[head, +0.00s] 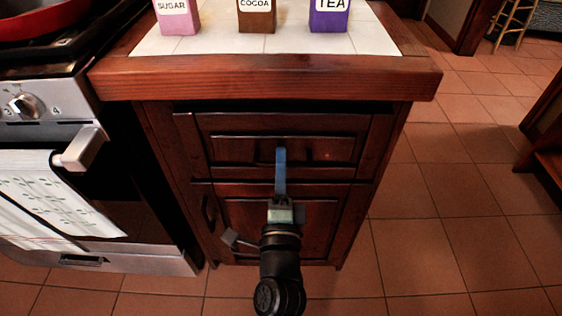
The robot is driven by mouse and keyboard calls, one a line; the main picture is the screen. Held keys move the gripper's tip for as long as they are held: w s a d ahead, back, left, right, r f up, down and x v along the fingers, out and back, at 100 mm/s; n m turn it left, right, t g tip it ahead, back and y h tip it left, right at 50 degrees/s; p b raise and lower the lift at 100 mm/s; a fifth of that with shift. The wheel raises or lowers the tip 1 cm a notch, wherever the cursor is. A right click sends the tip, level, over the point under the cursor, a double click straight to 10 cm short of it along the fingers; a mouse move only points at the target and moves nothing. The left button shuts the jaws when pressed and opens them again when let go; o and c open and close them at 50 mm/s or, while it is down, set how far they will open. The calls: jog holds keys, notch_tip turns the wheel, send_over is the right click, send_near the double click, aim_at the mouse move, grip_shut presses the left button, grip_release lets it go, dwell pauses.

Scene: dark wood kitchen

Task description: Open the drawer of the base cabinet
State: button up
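The dark wood base cabinet (385,140) stands under a tiled counter in the head view. Its drawer (235,150) is the upper front panel, and it looks shut or nearly flush with the cabinet. My gripper (281,158) is in front of the drawer, with its blue finger part pointing at the middle of the panel. From here the fingers overlap into one narrow strip, so their opening does not show. The drawer's handle is not visible; my fingers cover the middle of the panel. I cannot tell whether they touch it.
Below the drawer is a cabinet door (322,222) with a dark handle (208,213) at its left. An oven (140,215) with a protruding handle and towel stands close on the left. Sugar, cocoa and tea canisters stand on the counter (220,44). Tiled floor (440,240) is clear to the right.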

jog(key=shift+w, duration=0.1)
jog(key=shift+c, duration=0.2)
grip_shut()
dwell(1.3)
